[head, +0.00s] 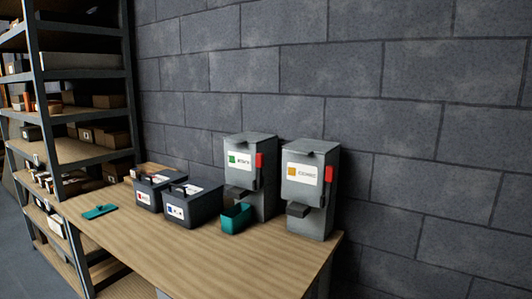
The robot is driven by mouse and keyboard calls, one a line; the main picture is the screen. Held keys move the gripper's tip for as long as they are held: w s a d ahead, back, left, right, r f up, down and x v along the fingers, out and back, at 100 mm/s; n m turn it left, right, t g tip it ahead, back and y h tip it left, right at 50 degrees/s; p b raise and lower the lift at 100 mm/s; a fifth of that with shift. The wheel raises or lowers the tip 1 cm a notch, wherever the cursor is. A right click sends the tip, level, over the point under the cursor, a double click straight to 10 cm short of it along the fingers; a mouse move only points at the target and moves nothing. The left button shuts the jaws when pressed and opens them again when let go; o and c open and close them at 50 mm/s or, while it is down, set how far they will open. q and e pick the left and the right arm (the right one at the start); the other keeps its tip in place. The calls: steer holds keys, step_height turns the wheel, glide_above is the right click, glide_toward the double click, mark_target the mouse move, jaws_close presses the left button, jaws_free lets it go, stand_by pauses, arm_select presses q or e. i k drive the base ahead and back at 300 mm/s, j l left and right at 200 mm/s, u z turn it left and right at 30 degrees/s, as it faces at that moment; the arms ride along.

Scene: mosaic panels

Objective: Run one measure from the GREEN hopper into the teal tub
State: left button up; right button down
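The hopper with the green label (250,150) stands on the table in front of the block wall. A red lever (259,168) is on its right side. The teal tub (235,222) stands upright and open at the foot of this hopper, near its grey spout. I cannot tell if the tub is directly under the spout, and its inside is dark. A flat teal piece like a lid (99,212) lies at the left of the table. Neither of my grippers is in view.
A hopper with an orange label (310,160) and its own red lever stands to the right, near the table's right end. Two dark boxes (193,208) (157,192) with labels stand left of the tub. The wooden table (170,255) is clear in front. Loaded shelves (80,150) stand left.

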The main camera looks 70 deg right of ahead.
mark_target(260, 157)
steer(key=k+l+u, duration=0.1)
steer(key=k+l, duration=1.05)
steer(key=l, duration=0.15)
